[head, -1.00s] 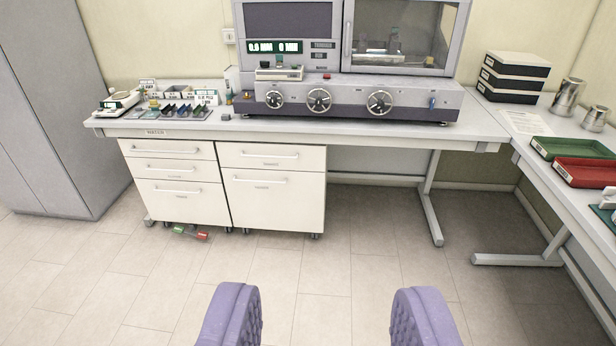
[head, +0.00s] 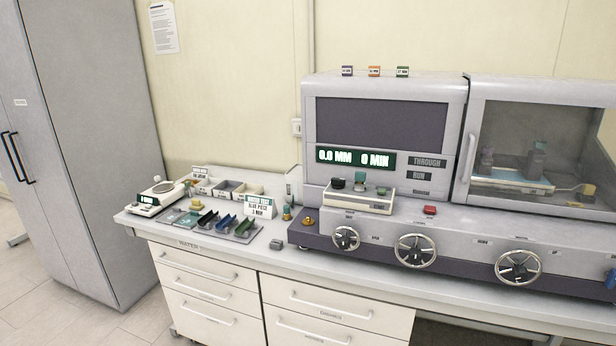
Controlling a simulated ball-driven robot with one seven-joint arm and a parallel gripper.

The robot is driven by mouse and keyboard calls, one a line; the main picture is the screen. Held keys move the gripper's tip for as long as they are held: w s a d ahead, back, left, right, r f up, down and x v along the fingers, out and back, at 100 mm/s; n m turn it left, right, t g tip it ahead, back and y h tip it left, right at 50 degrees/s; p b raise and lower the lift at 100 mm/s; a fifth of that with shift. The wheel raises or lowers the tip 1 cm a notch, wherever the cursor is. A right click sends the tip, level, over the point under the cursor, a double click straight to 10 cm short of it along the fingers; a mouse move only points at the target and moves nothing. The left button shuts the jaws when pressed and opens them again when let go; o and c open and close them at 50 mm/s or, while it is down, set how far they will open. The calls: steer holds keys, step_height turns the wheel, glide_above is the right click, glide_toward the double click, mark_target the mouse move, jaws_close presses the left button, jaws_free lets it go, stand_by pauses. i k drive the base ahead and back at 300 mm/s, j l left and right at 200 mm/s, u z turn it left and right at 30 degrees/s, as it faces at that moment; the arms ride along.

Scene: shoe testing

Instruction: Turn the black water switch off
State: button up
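I cannot clearly make out which part is the black water switch. A small white unit (head: 358,200) on the test machine's ledge carries a black round piece (head: 338,183) and green pieces, too small to identify. A small dark grey block (head: 276,244) lies on the bench top in front of the machine, and the bench edge below left has a label that seems to read WATER (head: 188,245). The machine (head: 456,240) has three spoked handwheels, a red button (head: 429,210) and a lit display (head: 355,158) reading 0.0 MM 0 MIN. My gripper is out of view.
The bench (head: 280,257) holds a scale (head: 157,196), open trays (head: 222,225) and a sign card (head: 259,206) left of the machine. White drawers (head: 335,303) stand underneath.

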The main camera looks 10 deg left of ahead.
mark_target(338, 184)
steer(key=i+u, duration=0.15)
steer(key=i, duration=0.35)
steer(key=i+l+u, duration=0.1)
steer(key=i, duration=0.45)
steer(key=i+l+u, duration=0.15)
steer(key=i, duration=0.35)
steer(key=i+l+u, duration=0.1)
steer(key=i+l, duration=0.25)
steer(key=i, duration=0.15)
steer(key=i+l+u, duration=0.15)
steer(key=i, duration=0.3)
steer(key=i+l, duration=0.05)
steer(key=l, duration=0.1)
